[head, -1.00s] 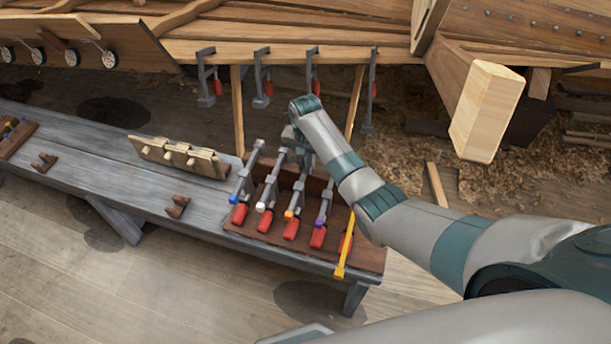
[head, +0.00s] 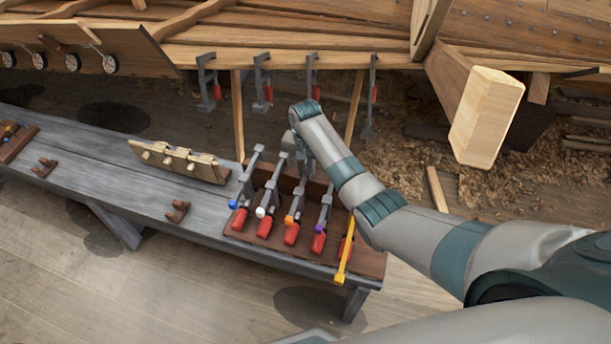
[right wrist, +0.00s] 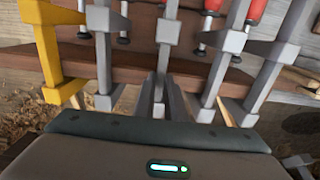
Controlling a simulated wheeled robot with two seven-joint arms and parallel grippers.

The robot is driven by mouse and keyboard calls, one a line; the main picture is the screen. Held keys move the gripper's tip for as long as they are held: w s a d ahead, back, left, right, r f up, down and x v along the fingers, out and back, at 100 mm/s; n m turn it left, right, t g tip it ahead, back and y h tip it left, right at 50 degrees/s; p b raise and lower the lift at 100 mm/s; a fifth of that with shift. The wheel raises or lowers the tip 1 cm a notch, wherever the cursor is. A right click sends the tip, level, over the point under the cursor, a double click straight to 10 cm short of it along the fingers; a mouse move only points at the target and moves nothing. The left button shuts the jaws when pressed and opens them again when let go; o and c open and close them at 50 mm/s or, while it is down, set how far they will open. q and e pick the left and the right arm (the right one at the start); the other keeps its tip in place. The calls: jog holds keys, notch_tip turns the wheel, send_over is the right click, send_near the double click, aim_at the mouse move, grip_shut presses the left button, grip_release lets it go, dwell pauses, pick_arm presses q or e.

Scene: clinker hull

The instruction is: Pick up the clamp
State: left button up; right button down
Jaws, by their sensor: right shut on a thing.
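A row of grey bar clamps with red handles stands in a dark wooden rack on the bench. Their coloured ends are blue (head: 233,204), white (head: 260,212), orange (head: 289,220) and purple (head: 319,228). My right gripper (head: 305,160) reaches down at the rack from behind. In the right wrist view my gripper's fingers (right wrist: 161,98) are shut on the bar of the middle clamp (right wrist: 168,32), which appears to be the orange-marked one. It still stands in the row. My left gripper is not in view.
A yellow clamp (head: 346,252) stands at the rack's right end; it also shows in the right wrist view (right wrist: 48,50). Neighbouring clamps stand close on both sides. The rack (head: 370,262) sits at the bench's right end. Several clamps hang on the hull's plank edge behind.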

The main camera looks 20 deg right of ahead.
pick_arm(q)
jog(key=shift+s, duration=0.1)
pick_arm(e)
jog(key=shift+w+r, duration=0.1)
jog(key=shift+r, duration=0.05)
